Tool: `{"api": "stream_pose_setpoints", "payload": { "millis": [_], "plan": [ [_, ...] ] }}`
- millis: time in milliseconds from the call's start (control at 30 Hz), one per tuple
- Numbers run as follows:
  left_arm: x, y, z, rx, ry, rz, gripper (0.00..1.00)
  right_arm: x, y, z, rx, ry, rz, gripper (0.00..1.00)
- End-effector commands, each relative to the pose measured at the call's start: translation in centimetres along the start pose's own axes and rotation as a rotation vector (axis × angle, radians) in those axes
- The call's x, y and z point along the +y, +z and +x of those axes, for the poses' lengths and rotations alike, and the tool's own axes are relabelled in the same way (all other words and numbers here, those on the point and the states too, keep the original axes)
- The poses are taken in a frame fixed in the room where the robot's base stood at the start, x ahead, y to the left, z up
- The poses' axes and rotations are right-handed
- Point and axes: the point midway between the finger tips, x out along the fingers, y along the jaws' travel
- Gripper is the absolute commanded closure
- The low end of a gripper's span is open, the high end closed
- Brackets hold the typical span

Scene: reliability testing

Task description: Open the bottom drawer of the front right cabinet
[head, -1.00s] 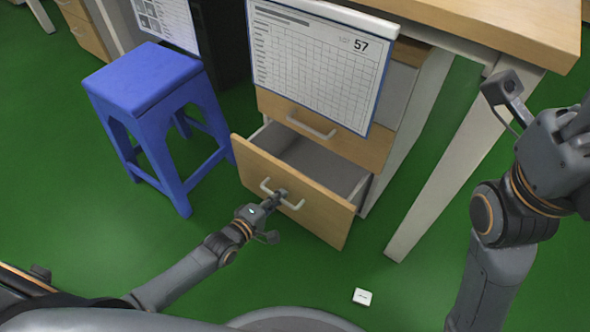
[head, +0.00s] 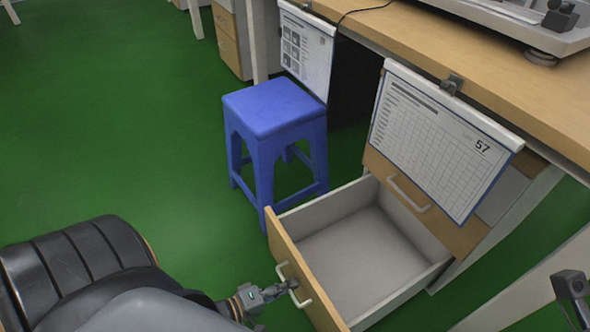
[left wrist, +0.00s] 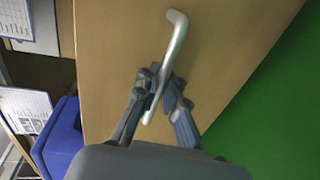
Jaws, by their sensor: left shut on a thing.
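The bottom drawer (head: 355,253) of the wooden-fronted cabinet (head: 451,232) is pulled well out, and its grey, empty inside shows. Its curved metal handle (head: 302,299) is on the drawer front (head: 286,248). My left gripper (head: 287,288) is shut on this handle. In the left wrist view, the fingers (left wrist: 160,92) close around the lower part of the handle (left wrist: 177,40), against the wood front. The drawer above, with its own handle (head: 408,195), is closed.
A blue stool (head: 273,108) stands just left of the drawer, close to its front's far corner. A sheet marked 57 (head: 435,145) hangs from the desk (head: 500,75) over the cabinet's upper part. Green floor (head: 120,130) is clear at left.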

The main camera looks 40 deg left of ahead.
Motion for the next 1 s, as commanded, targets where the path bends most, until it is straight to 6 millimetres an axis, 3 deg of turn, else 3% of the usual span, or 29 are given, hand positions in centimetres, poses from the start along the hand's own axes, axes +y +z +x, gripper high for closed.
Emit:
{"api": "stream_pose_setpoints", "payload": {
  "millis": [333, 400, 733, 867, 1000],
  "plan": [
    [0.2, -0.1, 0.0, 0.001, 0.006, 0.0, 1.0, 0.0, 0.0, 0.0, -0.001, 0.0, 0.0, 0.6],
    [0.2, -0.1, 0.0, 0.001, 0.006, 0.0, 0.83, 0.0, 0.0, 0.0, -0.001, 0.0, 0.0, 0.6],
    [0.1, 0.0, -0.2, 0.0, 0.002, 0.0, 0.83, 0.0, 0.0, 0.0, -0.003, -0.002, -0.001, 0.6],
    [-0.1, 0.0, -1.4, 0.0, -0.002, -0.001, 0.83, 0.0, 0.0, 0.0, -0.003, -0.001, -0.001, 0.6],
    [-0.1, 0.0, -4.2, 0.0, -0.004, -0.001, 0.83, 0.0, 0.0, 0.0, -0.002, -0.001, 0.0, 0.6]
  ]
}}
